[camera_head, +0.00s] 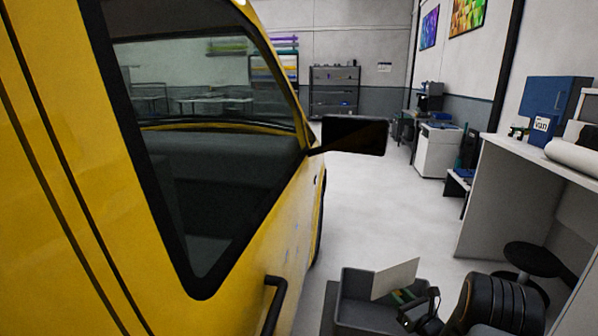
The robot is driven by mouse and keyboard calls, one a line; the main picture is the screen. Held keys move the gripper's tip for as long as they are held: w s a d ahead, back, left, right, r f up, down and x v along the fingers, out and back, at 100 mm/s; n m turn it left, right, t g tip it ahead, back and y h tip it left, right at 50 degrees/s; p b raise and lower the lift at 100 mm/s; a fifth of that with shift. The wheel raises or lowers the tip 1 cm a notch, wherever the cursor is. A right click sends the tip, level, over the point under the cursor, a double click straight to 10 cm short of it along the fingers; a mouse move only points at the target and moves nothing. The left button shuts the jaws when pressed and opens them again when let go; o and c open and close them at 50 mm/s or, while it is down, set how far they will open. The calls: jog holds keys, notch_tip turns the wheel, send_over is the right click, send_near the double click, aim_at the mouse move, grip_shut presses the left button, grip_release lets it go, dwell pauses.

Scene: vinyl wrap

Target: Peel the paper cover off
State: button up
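A flat cream sheet (396,279) shows at the bottom, tilted, over a grey open bin (356,302). I cannot tell whether it is the paper cover or whether it rests in the bin or is held. My gripper (422,308) is low in the picture, beside the sheet's lower right, over the bin's right part. Its fingers are small and dark, so whether they are open or shut cannot be made out. A yellow vehicle (110,150) with dark stripes fills the left side. No paper cover can be clearly made out on its visible side.
The vehicle's black mirror (354,136) and door handle (274,300) stick out from its side. A white workbench (540,165) with a blue box (553,108) and a round black stool (532,257) are at right. The grey floor (385,210) between is clear. Shelves (334,90) stand far back.

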aim_at(395, 284)
jog(key=o, duration=0.4)
jog(key=shift+o, duration=0.2)
jog(key=shift+r, duration=0.25)
notch_tip(395, 284, up, 2)
jog(key=shift+r, duration=0.25)
jog(key=s+a+r+p, duration=0.2)
jog(key=s+a+r, duration=0.1)
jog(key=s+r, duration=0.7)
jog(key=s, duration=0.3)
jog(key=shift+s+a, duration=0.2)
jog(key=shift+s, duration=0.1)
